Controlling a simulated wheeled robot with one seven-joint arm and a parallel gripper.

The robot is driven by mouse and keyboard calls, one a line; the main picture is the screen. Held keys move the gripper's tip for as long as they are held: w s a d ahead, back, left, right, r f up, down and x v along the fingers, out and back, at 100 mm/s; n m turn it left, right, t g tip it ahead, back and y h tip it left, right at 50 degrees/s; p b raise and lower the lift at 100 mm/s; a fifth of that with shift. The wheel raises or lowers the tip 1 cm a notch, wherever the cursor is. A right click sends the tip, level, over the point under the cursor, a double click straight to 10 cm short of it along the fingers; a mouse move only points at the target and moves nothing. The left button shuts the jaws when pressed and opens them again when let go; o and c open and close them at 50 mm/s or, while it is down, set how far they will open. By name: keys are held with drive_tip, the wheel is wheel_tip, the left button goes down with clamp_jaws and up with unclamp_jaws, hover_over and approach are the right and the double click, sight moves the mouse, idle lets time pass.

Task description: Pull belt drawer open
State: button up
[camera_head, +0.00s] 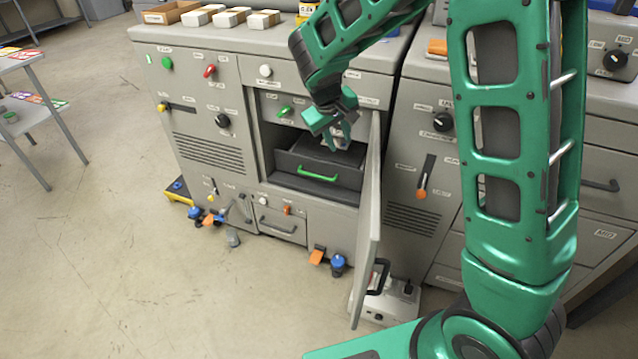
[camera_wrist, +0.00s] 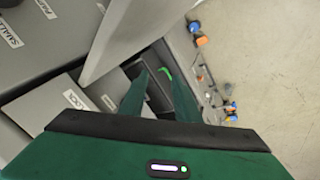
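A dark grey drawer (camera_head: 295,182) with a green bar handle (camera_head: 317,174) sits inside an open compartment of the grey machine. I cannot read a label naming it the belt drawer. The handle also shows in the wrist view (camera_wrist: 166,74), just beyond the fingertips. My gripper (camera_head: 337,146) points down at the compartment's mouth, above and a little right of the handle. In the wrist view its two green fingers (camera_wrist: 160,78) are apart with nothing held between them. The right part of the drawer top is partly hidden by my gripper.
The compartment door (camera_head: 368,235) stands open on the right, close beside my gripper; it also shows in the wrist view (camera_wrist: 130,35). Below are a closed lower drawer (camera_head: 280,222), orange and blue pedals (camera_head: 338,264) and a white floor unit (camera_head: 395,305).

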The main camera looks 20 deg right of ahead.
drive_tip(key=w+a+f+n+t+h, duration=0.25)
drive_tip(key=w+f, duration=0.25)
drive_tip(key=f, duration=0.6)
drive_tip(key=w+a+f+n+t+h, duration=0.1)
drive_tip(key=w+f+n+t, duration=0.25)
drive_tip(key=f, duration=0.75)
drive_tip(key=w+a+f+n+t+h, duration=0.25)
drive_tip(key=w+f, duration=0.25)
drive_tip(key=f, duration=0.7)
drive_tip(key=x, duration=1.1)
drive_tip(key=shift+r, duration=0.3)
drive_tip(key=shift+d, duration=0.1)
drive_tip(key=shift+c, duration=0.5)
clamp_jaws()
